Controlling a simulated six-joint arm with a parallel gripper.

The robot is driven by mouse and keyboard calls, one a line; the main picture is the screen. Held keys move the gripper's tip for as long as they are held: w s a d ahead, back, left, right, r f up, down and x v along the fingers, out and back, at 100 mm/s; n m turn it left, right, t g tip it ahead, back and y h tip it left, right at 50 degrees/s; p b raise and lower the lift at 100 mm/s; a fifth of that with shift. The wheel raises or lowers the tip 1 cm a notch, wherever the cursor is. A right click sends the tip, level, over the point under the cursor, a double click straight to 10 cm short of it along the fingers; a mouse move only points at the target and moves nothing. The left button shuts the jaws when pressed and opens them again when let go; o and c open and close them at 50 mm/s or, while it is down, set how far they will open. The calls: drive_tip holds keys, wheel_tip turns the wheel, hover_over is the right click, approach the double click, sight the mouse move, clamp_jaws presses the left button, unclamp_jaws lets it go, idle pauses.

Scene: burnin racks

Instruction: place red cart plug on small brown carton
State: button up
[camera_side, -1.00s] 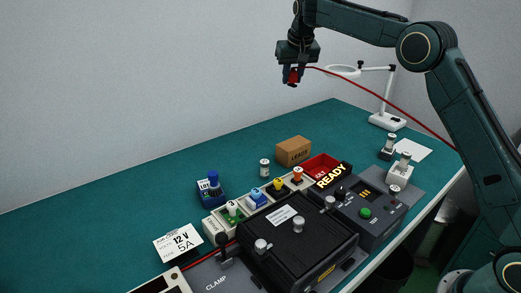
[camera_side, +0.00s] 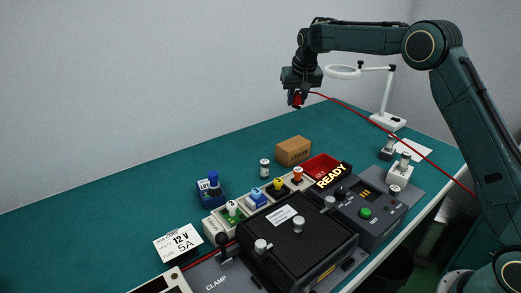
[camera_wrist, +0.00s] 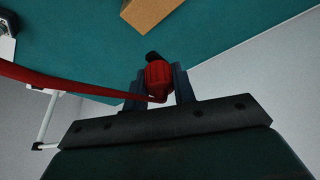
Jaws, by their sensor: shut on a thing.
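The red cart plug (camera_side: 297,100) is held in the jaws of my gripper (camera_side: 297,96), above the green table in the side view. In the wrist view the red plug (camera_wrist: 158,78) sits between the two fingers of my gripper (camera_wrist: 159,84), its dark tip pointing up the picture. A red cable trails from it to the right in the side view. The small brown carton (camera_side: 293,151) stands on the table below the gripper, clearly apart from the plug. Its edge shows at the top of the wrist view (camera_wrist: 150,12).
A red bin (camera_side: 322,165) and the READY tester (camera_side: 372,208) stand right of the carton. A row of coloured plugs (camera_side: 257,196) and a black clamp box (camera_side: 300,236) lie in front. A magnifier lamp (camera_side: 385,118) stands behind right. The table left of the carton is mostly clear.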

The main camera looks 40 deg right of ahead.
hover_over(293, 141)
drive_tip(key=f, duration=0.5)
drive_tip(key=s+f, duration=0.1)
drive_tip(key=f, duration=0.2)
drive_tip(key=shift+a+f, duration=0.1)
drive_tip(key=shift+a, duration=0.15)
drive_tip(key=shift+f, duration=2.1)
drive_tip(key=shift+f, duration=0.15)
drive_tip(key=o, duration=1)
drive_tip(key=shift+v, duration=6.15)
